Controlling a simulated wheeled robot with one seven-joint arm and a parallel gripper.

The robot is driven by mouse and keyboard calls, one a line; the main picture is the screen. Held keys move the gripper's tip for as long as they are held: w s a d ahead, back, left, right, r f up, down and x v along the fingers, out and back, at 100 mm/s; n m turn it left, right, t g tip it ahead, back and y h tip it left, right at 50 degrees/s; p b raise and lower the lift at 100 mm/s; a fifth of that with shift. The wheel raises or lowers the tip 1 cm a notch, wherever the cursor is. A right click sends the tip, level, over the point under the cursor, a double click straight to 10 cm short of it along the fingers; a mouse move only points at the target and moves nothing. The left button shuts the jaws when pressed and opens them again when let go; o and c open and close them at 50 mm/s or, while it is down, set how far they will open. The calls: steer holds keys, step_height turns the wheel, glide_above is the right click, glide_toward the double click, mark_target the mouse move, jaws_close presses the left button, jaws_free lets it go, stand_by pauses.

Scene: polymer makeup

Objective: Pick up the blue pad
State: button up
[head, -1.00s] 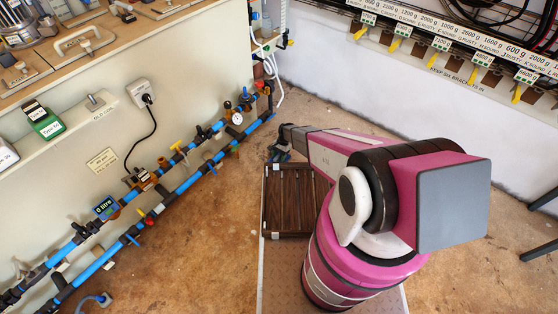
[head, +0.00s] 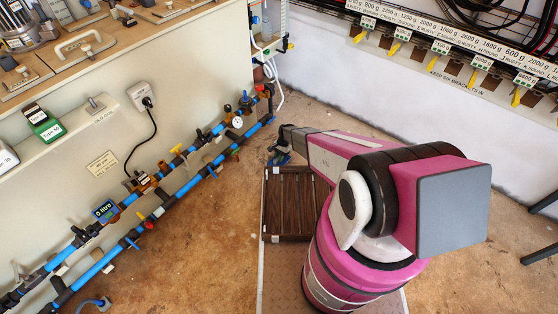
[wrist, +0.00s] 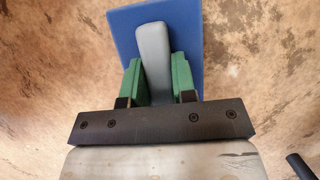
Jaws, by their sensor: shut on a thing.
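The blue pad (wrist: 186,28) is a flat blue square with a grey bar (wrist: 154,60) standing along its middle. In the wrist view my gripper (wrist: 156,70) has its green fingers on both sides of the grey bar, shut on it. The blue pad lies beyond the fingertips, over the brown floor. In the head view my gripper (head: 281,152) is at the far end of my arm, and only a small bit of blue (head: 283,160) shows under it. How far the pad is from the floor I cannot tell.
A dark slatted wooden crate or panel (head: 290,236) lies close below my gripper. Blue pipes with valves (head: 172,199) run along the cream cabinet at left. A white wall with labelled brackets (head: 440,62) is at right. Brown floor (head: 205,255) is open between.

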step_height(320, 180, up, 2)
steer(key=shift+s+r, duration=0.1)
steer(key=s+a+r, duration=0.7)
steer(key=a, duration=0.2)
